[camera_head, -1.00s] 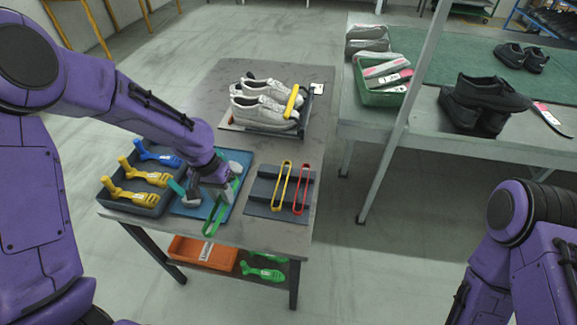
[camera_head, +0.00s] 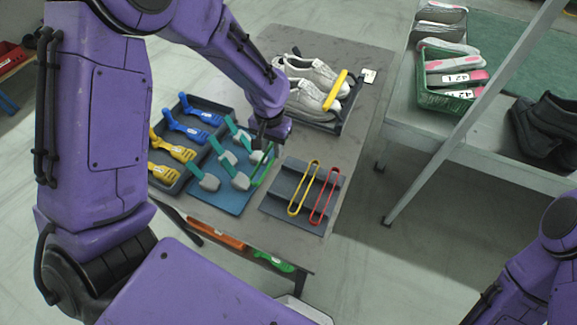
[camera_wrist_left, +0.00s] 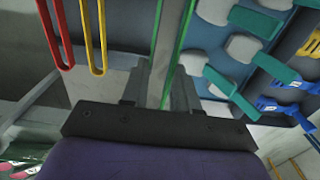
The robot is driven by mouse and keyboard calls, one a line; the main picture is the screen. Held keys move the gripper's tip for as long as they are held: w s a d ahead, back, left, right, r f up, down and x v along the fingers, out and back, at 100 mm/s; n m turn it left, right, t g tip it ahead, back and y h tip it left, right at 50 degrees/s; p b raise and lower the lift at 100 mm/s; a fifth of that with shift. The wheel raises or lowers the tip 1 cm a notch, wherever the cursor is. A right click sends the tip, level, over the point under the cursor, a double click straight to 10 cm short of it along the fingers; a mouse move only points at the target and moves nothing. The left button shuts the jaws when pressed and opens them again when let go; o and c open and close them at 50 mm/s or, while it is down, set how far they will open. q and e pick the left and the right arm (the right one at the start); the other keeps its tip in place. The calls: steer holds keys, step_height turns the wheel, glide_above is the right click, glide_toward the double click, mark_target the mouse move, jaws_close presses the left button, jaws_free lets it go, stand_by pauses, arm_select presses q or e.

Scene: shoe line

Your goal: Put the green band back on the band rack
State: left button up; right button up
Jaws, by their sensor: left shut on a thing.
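My left gripper (camera_head: 266,146) is shut on the green band (camera_head: 264,167), which hangs below the jaws over the right side of the blue mat. In the left wrist view the green band (camera_wrist_left: 185,35) runs up from between the fingers of my left gripper (camera_wrist_left: 160,88). The dark band rack (camera_head: 273,208) lies just to the right in the head view. The left wrist view shows the red band (camera_wrist_left: 53,33) and yellow band (camera_wrist_left: 91,38) at upper left. My right gripper is out of view.
The blue mat (camera_head: 232,203) holds several teal-handled tools (camera_head: 208,182). A dark tray (camera_head: 164,184) of yellow and blue pieces stands left of it. White shoes (camera_head: 312,80) lie behind the rack. A post (camera_head: 450,130) rises by the second table at right.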

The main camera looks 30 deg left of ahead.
arm_select(q)
steer(key=d+f, duration=0.3)
steer(key=f, duration=0.1)
steer(key=shift+d+f, duration=0.3)
steer(key=shift+d, duration=0.05)
steer(key=f, duration=0.1)
steer(key=f+p, duration=0.1)
steer(key=f, duration=0.1)
steer(key=shift+w+d+f+p, duration=0.15)
steer(key=shift+d+f+p, duration=0.05)
steer(key=shift+f+p, duration=0.1)
steer(key=shift+f, duration=0.1)
steer(key=o, duration=1)
steer(key=shift+f, duration=0.1)
step_height(320, 180, up, 12)
steer(key=shift+r+b, duration=0.2)
steer(key=shift+b, duration=0.45)
